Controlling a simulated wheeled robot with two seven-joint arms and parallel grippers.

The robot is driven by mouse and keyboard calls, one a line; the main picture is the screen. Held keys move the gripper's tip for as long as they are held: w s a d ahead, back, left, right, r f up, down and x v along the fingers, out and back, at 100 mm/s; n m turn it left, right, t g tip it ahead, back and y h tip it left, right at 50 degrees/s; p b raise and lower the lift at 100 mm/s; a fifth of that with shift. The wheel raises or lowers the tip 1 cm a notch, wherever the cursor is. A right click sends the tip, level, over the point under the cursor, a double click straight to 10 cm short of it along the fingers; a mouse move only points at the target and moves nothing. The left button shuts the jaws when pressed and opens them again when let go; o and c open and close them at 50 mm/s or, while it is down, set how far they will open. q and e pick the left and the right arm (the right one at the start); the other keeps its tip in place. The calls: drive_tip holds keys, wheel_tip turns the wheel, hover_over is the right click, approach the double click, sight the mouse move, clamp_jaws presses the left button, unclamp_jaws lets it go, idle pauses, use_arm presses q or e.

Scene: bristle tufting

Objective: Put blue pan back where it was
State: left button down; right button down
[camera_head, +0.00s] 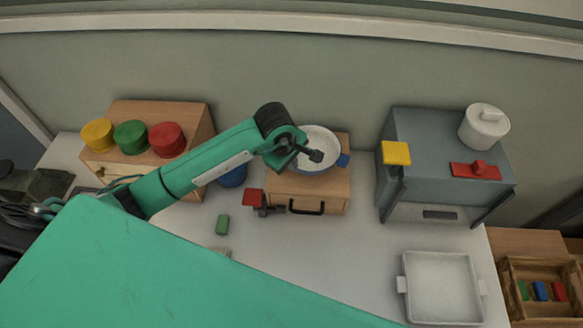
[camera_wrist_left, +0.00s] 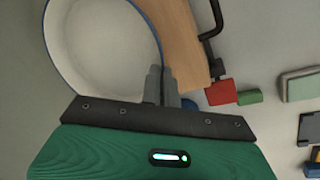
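The blue pan, with a white inside and a blue rim, shows over the wooden drawer box in the head view (camera_head: 317,138). Its blue handle (camera_head: 343,160) points right. In the left wrist view the pan (camera_wrist_left: 98,45) fills the upper left. My left gripper (camera_head: 312,155) is at the pan's near side. In the wrist view its fingers (camera_wrist_left: 161,85) are close together at the pan's rim and appear to pinch it. I cannot tell whether the pan rests on the box or is just above it. My right gripper is not in view.
The wooden drawer box (camera_head: 309,190) stands mid-table. A blue round item (camera_head: 232,177), a red block (camera_head: 252,197) and a green block (camera_head: 222,224) lie nearby. A grey oven (camera_head: 440,145) stands right, behind a white tray (camera_head: 441,285). A cabinet (camera_head: 150,110) bears coloured cylinders.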

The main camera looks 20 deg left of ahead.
use_arm(q)
wheel_tip(320, 180, down, 4)
drive_tip(key=shift+r+p, duration=0.25)
drive_tip(key=shift+p, duration=0.25)
drive_tip(key=shift+f, duration=0.1)
drive_tip(key=c, duration=2.1)
unclamp_jaws()
drive_tip(key=shift+f, duration=0.1)
drive_tip(key=o, duration=0.4)
